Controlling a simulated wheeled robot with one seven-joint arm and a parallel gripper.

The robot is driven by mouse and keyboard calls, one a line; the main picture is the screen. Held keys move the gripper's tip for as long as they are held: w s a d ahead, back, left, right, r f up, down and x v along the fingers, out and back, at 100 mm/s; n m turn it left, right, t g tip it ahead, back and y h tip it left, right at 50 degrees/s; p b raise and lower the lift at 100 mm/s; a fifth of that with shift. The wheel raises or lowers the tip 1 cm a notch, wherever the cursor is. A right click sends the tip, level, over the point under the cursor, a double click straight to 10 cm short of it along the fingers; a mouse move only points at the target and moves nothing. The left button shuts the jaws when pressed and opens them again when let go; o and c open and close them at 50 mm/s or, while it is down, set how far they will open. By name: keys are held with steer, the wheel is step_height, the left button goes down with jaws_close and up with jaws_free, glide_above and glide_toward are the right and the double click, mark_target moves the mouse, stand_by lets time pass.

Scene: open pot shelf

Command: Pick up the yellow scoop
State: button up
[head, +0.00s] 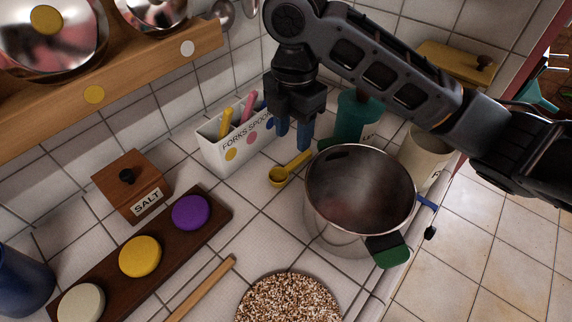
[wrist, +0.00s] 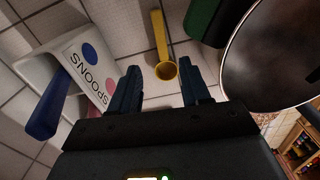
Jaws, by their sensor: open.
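The yellow scoop (head: 289,168) lies on the white tiled counter, between the white utensil holder and the steel pot in the head view. Its round bowl is at the lower left and its handle points to the upper right. My gripper (head: 293,146) is open and points down above the counter, just behind the scoop. In the wrist view the scoop (wrist: 161,48) shows beyond the open fingers (wrist: 158,88), with its bowl in line with the gap between them. Nothing is between the fingertips, and the scoop appears apart from them.
A large steel pot (head: 336,218) stands close on the right, with a dark green canister (head: 352,118) behind it. A white holder (head: 225,153) marked for forks and spoons stands close on the left. A wooden salt box (head: 131,184) and a dark board (head: 101,262) are farther left.

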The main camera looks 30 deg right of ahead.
mark_target(292, 165)
steer(key=shift+s+a+f, duration=0.1)
steer(key=shift+s+f, duration=0.05)
steer(key=shift+f, duration=1.75)
steer(key=shift+s+a+f, duration=0.1)
steer(key=shift+f, duration=1.8)
jaws_close()
